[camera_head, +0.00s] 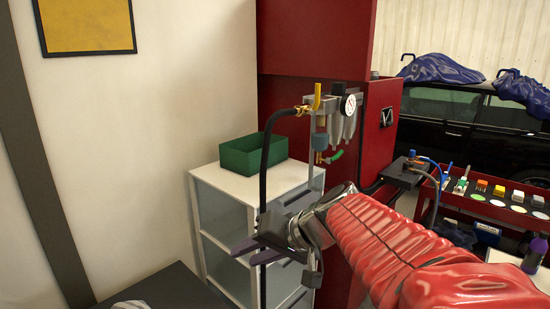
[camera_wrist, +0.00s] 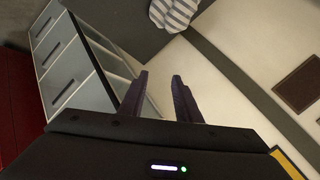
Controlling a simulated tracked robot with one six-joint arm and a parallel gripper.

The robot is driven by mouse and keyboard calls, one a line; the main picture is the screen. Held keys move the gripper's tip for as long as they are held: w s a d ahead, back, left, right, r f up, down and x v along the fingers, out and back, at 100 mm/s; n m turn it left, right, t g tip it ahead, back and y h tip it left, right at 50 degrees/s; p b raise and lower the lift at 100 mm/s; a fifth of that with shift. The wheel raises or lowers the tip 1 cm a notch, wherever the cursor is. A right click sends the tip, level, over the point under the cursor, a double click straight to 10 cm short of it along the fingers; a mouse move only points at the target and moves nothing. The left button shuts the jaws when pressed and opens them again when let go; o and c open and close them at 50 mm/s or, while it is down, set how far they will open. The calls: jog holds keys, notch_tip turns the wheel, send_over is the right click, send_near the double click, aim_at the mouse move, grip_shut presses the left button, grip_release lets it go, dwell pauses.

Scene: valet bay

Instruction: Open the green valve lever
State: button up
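The green valve lever (camera_head: 336,156) is a small handle low on the air-regulator assembly in the head view, beside a brass fitting (camera_head: 319,157). A yellow lever (camera_head: 317,97) stands upright higher on the same assembly. My gripper (camera_head: 246,253) is below and to the left of the green lever, well apart from it. In the wrist view its two dark purple fingers (camera_wrist: 160,78) are apart with nothing between them. The wrist view does not show the valve.
A white drawer cabinet (camera_head: 215,203) carries a green open box (camera_head: 238,156). A black hose (camera_head: 266,160) hangs from the assembly near my gripper. A pressure gauge (camera_head: 350,104) sits above the green lever. A red cart with supplies (camera_head: 500,214) is at right.

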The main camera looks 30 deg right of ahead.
jog(key=s+a+f+n+g+h, duration=0.1)
jog(key=s+a+f+n+h, duration=0.1)
jog(key=s, duration=0.5)
jog(key=s+a+f+n+g+h, duration=0.1)
jog(key=s+a+f+n+h, duration=0.2)
jog(key=s, duration=0.5)
jog(key=shift+f+g, duration=0.4)
jog(key=shift+f, duration=0.45)
jog(key=shift+s, duration=0.1)
